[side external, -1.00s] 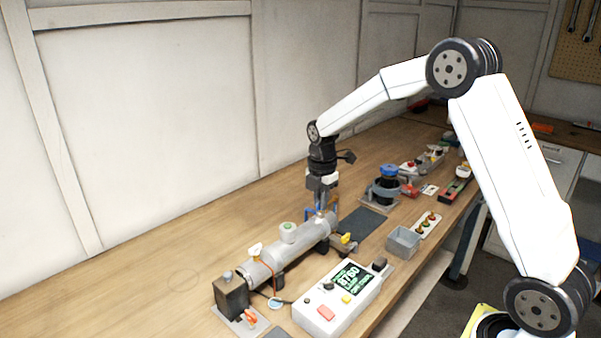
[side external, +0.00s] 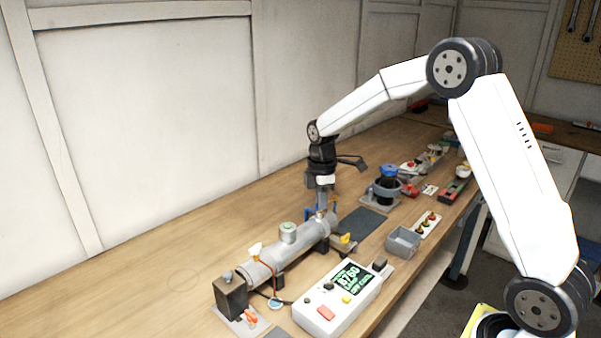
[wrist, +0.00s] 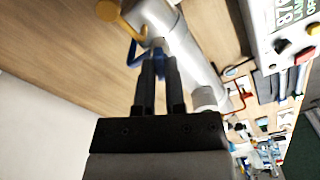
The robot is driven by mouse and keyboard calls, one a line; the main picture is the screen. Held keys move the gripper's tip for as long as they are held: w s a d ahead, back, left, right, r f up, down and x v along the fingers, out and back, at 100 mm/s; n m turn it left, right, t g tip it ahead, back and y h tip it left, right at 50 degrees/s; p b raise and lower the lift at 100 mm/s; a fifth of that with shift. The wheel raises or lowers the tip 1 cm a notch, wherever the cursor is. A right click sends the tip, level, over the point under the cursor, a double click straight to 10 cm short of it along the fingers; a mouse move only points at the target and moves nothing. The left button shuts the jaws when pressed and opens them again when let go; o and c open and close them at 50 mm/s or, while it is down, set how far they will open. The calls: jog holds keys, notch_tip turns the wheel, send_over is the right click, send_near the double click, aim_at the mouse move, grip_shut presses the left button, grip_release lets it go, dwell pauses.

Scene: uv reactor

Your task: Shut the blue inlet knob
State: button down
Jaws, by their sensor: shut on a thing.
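The blue inlet knob (wrist: 159,63) shows as a small blue piece between my fingertips in the wrist view, at the end of the grey reactor tube. My gripper (wrist: 157,70) is shut on it, pointing down, and hides most of it. In the side view my gripper (side external: 321,208) stands over the far end of the reactor tube (side external: 288,248). The knob cannot be made out clearly there. A blue bent part (side external: 308,213) shows just left of the fingers, and also in the wrist view (wrist: 132,52). The knob's exact angle cannot be told.
A white control box (side external: 338,300) with a green display stands in front of the tube. A yellow knob (side external: 346,238) is close to my gripper's right. A grey bin (side external: 403,240) and a blue-topped black device (side external: 387,185) stand further right. The bench behind the tube is clear.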

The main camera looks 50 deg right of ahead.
jog(key=m, duration=1.2)
dwell(0.4)
jog(key=c, duration=0.7)
grip_release()
jog(key=shift+r, duration=0.15)
jog(key=shift+r, duration=3.8)
